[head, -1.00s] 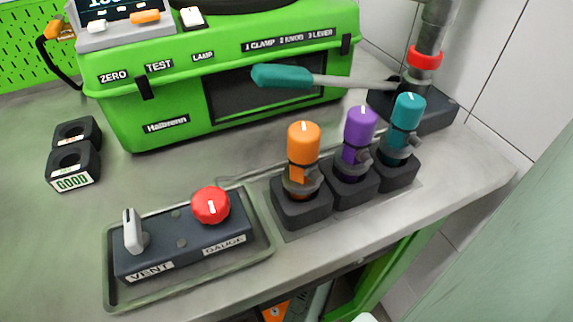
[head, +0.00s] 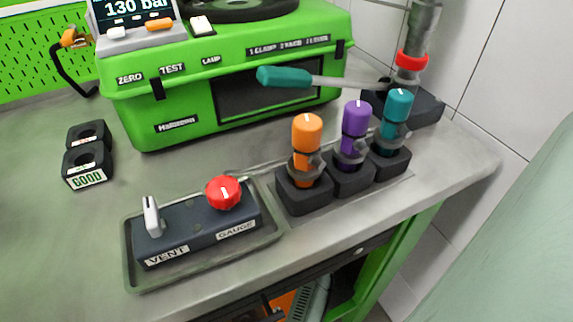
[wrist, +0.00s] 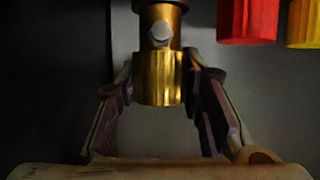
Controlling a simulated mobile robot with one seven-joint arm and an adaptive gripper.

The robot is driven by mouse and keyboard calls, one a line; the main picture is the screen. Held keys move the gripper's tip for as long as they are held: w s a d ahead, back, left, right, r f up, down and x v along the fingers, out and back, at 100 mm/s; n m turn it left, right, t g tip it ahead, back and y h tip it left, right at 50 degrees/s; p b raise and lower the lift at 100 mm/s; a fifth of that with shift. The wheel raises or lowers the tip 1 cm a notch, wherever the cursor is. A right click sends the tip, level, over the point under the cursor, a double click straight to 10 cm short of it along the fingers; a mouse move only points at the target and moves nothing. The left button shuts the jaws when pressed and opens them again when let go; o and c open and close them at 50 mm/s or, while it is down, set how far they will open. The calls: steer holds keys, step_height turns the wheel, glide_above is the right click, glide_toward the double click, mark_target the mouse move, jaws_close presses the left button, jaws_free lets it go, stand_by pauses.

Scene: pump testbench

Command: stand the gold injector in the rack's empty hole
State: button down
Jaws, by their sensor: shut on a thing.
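The gold injector (wrist: 160,78) shows in the wrist view, with a brighter ribbed lower part, a grey hex fitting on its side and a dark band at the top edge. My gripper (wrist: 160,92) is shut on it, one finger on each side. Its top is cut off by the frame. My gripper and the gold injector are not in the head view. I cannot make out the rack or its empty hole for certain; a black block with two round holes, marked GOOD (head: 87,178), stands at the left of the bench in the head view.
A red ribbed piece (wrist: 247,20) and a yellow one (wrist: 303,22) are close to the right of the injector. On the bench, orange (head: 307,135), purple (head: 356,120) and teal (head: 397,105) injectors stand in black holders beside the vent-gauge panel (head: 190,235) and green tester (head: 185,120).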

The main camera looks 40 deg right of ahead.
steer(key=shift+f, duration=2.3)
steer(key=shift+f, duration=0.15)
steer(key=c, duration=1.4)
jaws_free()
steer(key=shift+o, duration=0.2)
steer(key=shift+s+r, duration=0.1)
steer(key=shift+r, duration=0.1)
steer(key=b+v, duration=0.1)
steer(key=v, duration=1)
steer(key=shift+s, duration=0.4)
steer(key=shift+a, duration=0.1)
